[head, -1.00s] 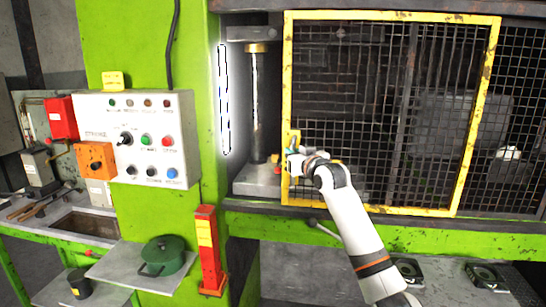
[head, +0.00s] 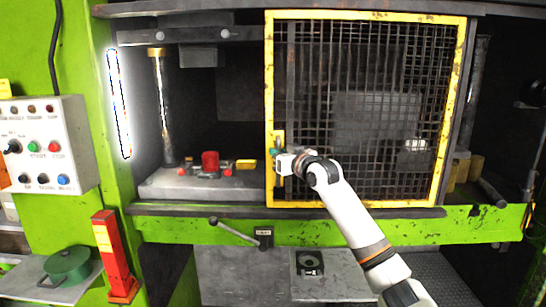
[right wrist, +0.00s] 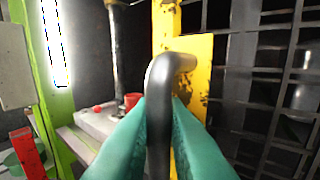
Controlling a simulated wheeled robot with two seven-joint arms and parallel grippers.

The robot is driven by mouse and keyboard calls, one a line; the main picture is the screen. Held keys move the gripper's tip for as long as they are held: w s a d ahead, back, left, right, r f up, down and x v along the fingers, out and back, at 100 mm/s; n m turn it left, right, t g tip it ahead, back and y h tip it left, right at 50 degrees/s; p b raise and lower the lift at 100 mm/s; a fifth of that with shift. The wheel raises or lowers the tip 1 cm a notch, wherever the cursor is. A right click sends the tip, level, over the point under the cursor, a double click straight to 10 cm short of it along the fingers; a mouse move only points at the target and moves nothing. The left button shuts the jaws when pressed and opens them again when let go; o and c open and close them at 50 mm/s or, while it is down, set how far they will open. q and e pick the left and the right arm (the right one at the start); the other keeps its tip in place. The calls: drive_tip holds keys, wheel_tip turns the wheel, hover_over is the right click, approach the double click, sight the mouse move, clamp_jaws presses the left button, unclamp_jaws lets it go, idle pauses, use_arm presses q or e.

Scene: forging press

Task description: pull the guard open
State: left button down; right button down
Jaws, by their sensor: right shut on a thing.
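The guard (head: 269,70) is a yellow-framed panel of black mesh across the press opening. It covers the right part of the opening, and the left part stands uncovered. In the right wrist view a dark metal bar handle (right wrist: 160,75) is fixed to the guard's yellow edge (right wrist: 198,85). My right gripper (head: 277,160) is at the guard's left edge. Its green fingers (right wrist: 158,120) are shut on the handle, one on each side. The handle's lower part is hidden between the fingers. My left gripper is not in view.
Inside the uncovered part, a red cylindrical piece (head: 210,161) stands on the grey press bed (head: 160,182) near a metal column (head: 162,110). A lever (head: 233,231) sticks out below the bed. A control box (head: 45,150) and a red post (head: 113,250) are at left.

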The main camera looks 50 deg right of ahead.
drive_tip(key=shift+s+d, duration=0.3)
drive_tip(key=c, duration=1.5)
unclamp_jaws()
drive_tip(key=shift+w, duration=0.1)
drive_tip(key=shift+f, duration=0.1)
drive_tip(key=shift+b+v, duration=2.65)
drive_tip(key=shift+v, duration=3.4)
